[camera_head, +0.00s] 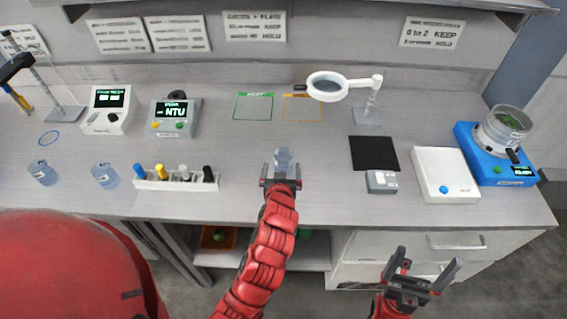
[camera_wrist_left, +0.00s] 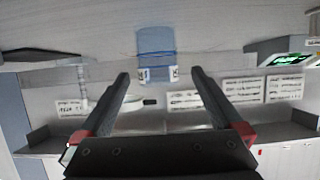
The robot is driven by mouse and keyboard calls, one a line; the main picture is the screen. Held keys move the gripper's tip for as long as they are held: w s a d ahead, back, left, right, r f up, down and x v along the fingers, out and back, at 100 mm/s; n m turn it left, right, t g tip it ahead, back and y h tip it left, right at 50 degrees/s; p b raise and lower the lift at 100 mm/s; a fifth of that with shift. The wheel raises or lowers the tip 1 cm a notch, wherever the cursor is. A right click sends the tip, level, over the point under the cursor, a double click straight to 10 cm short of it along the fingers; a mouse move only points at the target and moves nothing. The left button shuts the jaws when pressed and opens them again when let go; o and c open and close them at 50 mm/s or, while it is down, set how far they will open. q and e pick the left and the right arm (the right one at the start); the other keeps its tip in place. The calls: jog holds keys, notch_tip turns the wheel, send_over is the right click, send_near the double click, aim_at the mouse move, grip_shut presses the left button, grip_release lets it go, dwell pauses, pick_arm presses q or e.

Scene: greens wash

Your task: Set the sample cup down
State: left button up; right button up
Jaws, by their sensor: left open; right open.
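A small clear bluish cup (camera_head: 284,158) stands upright on the grey bench, near the middle. My left gripper (camera_head: 281,174) is open just in front of the cup on its near side. In the left wrist view, which is upside down, the cup (camera_wrist_left: 155,42) lies just beyond the two open fingertips (camera_wrist_left: 160,78), with no finger closed on it. White labels show near its rim there. My right gripper (camera_head: 418,280) is open and empty, low in front of the bench's drawers.
Two similar clear cups (camera_head: 105,175) stand at the left. A rack of capped vials (camera_head: 178,178) is left of my left gripper. Green (camera_head: 253,106) and orange (camera_head: 302,107) outlined squares lie behind the cup. A magnifier (camera_head: 328,86), black mat (camera_head: 374,153) and white plate device (camera_head: 444,174) are right.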

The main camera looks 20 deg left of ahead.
pick_arm(q)
jog(key=shift+w+a+p, duration=0.1)
jog(key=shift+w+p, duration=0.45)
jog(key=shift+w, duration=0.1)
jog(key=p+x, duration=0.2)
jog(key=x, duration=0.1)
jog(key=shift+w, duration=0.4)
jog(key=shift+w+f, duration=0.2)
jog(key=shift+f, duration=0.1)
jog(key=c, duration=1.3)
